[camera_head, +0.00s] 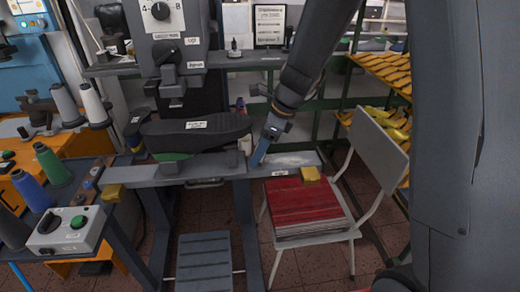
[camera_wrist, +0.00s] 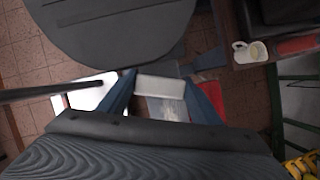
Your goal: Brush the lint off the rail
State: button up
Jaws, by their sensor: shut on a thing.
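The grey rail (camera_head: 212,170) runs across the front of the machine in the head view. A pale, patchy lint area (camera_head: 292,160) lies on its right part; pale lint also shows between my fingers in the wrist view (camera_wrist: 170,110). My gripper (camera_head: 259,156) points down at the rail, just left of the lint. In the wrist view its blue fingers (camera_wrist: 160,94) are shut on a whitish block, seemingly the brush (camera_wrist: 160,87). Its bristles are hidden, and I cannot tell whether it touches the rail.
Yellow blocks sit at the rail's left (camera_head: 113,193) and right (camera_head: 310,174) ends. A white mug (camera_wrist: 250,52) stands nearby. A chair (camera_head: 377,150) carries a red stack (camera_head: 303,205) in front of the rail.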

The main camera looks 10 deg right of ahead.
aim_at(298, 160)
jog(key=shift+f+b, duration=0.55)
jog(key=shift+f, duration=0.4)
jog(key=shift+d+r+p, duration=0.15)
jog(key=shift+d+p, duration=0.35)
jog(key=shift+d, duration=0.95)
jog(key=shift+d+f+p, duration=0.2)
jog(key=shift+d+p, duration=0.15)
jog(key=shift+d, duration=1.6)
jog(key=shift+d+r+p, duration=0.1)
jog(key=shift+d+p, duration=0.4)
jog(key=shift+d, duration=1.15)
jog(key=shift+d+f+p, duration=0.2)
jog(key=shift+d+p, duration=0.1)
jog(key=shift+d, duration=1.45)
jog(key=shift+d+r+p, duration=0.15)
jog(key=shift+d+p, duration=0.45)
jog(key=shift+d, duration=1.05)
jog(key=shift+a+r, duration=0.1)
